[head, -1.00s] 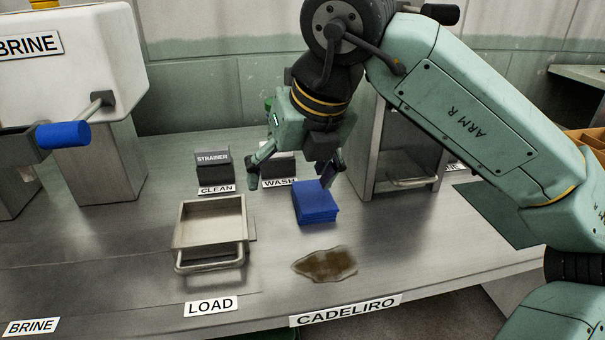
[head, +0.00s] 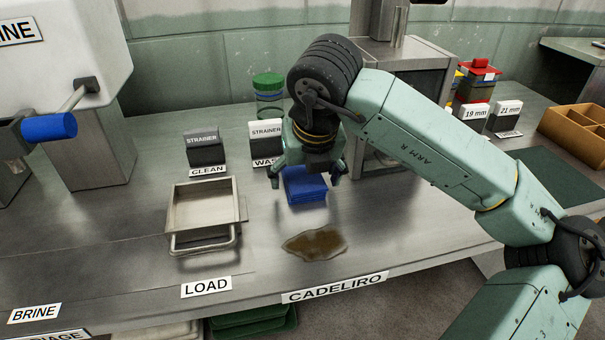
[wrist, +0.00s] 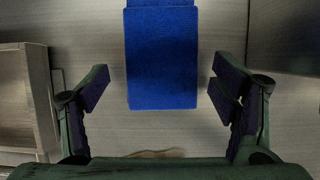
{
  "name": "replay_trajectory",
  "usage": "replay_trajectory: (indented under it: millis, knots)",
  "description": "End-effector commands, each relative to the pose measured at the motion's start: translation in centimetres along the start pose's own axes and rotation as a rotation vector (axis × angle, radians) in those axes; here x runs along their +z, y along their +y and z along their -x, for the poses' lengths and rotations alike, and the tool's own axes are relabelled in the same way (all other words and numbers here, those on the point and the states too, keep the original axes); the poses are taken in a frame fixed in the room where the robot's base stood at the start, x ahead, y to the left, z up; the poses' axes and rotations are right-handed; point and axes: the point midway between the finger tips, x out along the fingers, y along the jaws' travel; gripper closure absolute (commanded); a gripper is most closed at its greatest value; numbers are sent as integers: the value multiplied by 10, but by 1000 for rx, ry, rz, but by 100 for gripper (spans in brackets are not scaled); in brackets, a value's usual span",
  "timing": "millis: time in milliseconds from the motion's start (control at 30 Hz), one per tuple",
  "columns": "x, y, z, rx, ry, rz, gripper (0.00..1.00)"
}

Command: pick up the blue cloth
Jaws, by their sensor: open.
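The blue cloth (head: 306,186) is a folded pad lying on the steel counter, behind a brown puddle. My gripper (head: 305,182) is over the cloth, pointing down, with its fingers spread to the left and right of it. In the wrist view the cloth (wrist: 162,60) lies between the open fingers of my gripper (wrist: 165,92), with a gap on each side. The jaws hold nothing. The gripper body hides the back part of the cloth in the head view.
A metal tray (head: 206,216) with a handle stands left of the cloth. The brown puddle (head: 315,243) lies in front. Strainer boxes marked clean (head: 205,147) and wash (head: 265,140) stand behind, with a green-lidded jar (head: 268,88). A steel machine (head: 405,65) rises at the back right.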

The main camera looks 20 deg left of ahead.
Motion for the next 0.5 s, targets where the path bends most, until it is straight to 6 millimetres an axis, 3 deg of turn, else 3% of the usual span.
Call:
replay_trajectory:
  millis: [267, 500]
  knots:
    - [0, 0, -5, 0, -1, 1, 20]
    - [0, 0, -4, 0, -1, 0, 36]
